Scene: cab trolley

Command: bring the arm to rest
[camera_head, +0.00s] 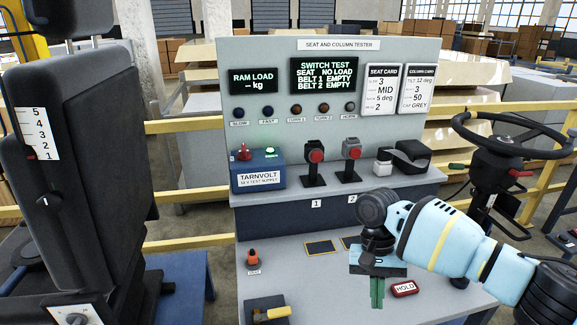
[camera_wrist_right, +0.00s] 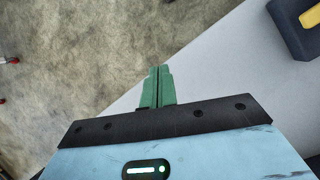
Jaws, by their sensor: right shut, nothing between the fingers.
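My right arm (camera_head: 455,240) comes in from the right, light blue with black joints. My right gripper (camera_head: 377,292) points down over the front part of the tester's bench, in front of the panel. Its green fingers are together with nothing between them. In the right wrist view the green fingers (camera_wrist_right: 157,86) are closed side by side, seen over the edge between the grey bench top and the floor. My left gripper is not in either view.
The tester bench (camera_head: 320,260) carries a red HOLD button (camera_head: 404,289) close beside my right gripper. A tray with a yellow-handled item (camera_head: 270,314) is at the front left. A black seat (camera_head: 85,150) stands left and a steering wheel (camera_head: 500,138) right.

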